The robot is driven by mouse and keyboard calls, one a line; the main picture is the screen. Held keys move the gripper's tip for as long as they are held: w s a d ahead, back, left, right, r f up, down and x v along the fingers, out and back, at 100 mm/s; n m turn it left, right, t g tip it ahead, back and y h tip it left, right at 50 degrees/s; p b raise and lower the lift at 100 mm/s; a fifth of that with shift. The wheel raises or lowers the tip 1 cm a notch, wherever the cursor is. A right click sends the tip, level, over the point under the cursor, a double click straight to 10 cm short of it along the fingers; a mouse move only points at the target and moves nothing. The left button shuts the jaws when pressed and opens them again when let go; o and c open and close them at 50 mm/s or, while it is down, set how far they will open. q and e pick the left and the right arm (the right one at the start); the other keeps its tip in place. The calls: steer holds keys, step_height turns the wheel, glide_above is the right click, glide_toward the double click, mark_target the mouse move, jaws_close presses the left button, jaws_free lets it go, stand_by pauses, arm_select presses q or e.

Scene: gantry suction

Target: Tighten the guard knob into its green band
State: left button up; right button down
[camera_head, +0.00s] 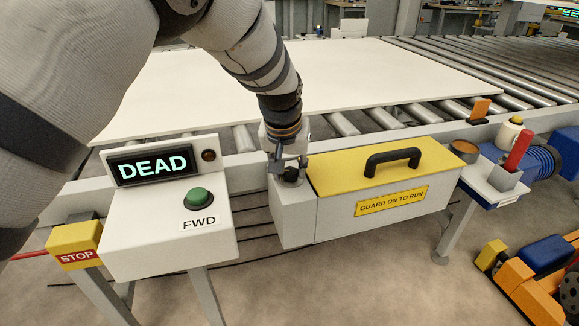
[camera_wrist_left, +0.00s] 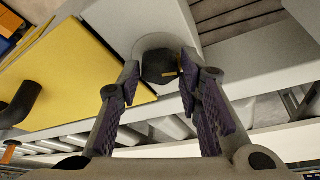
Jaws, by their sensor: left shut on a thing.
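The guard knob (camera_head: 291,178) is small and black, on the left end of the guard box (camera_head: 385,165), which has a yellow lid and a "GUARD ON TO RUN" label. My left gripper (camera_head: 288,164) reaches down from above and is shut on the knob. In the left wrist view the dark knob (camera_wrist_left: 160,68) sits between the fingertips (camera_wrist_left: 158,78), with a small yellowish mark on it. I cannot make out the green band in either view. My right gripper is not in view.
Left of the guard stands a control box (camera_head: 165,225) with a "DEAD" display (camera_head: 152,167), a green FWD button (camera_head: 198,199) and a yellow STOP box (camera_head: 75,246). A black handle (camera_head: 392,160) rises from the lid. A large pale board (camera_head: 370,75) lies on rollers behind.

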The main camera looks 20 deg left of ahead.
arm_select(q)
steer(key=shift+s+a+r+m+h+p, duration=0.1)
steer(key=shift+r+m+h+p, duration=0.5)
steer(key=shift+m, duration=0.5)
steer(key=shift+a+f+m, duration=0.1)
steer(key=shift+f+m, duration=0.25)
steer(key=shift+m, duration=0.35)
steer(key=shift+f+m+h, duration=0.2)
steer(key=shift+m+h, duration=0.2)
steer(key=shift+m, duration=0.5)
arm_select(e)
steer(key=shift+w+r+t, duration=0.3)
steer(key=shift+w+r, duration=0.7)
arm_select(q)
steer(key=shift+f, duration=0.1)
steer(key=o, duration=1.2)
steer(key=shift+c, duration=0.2)
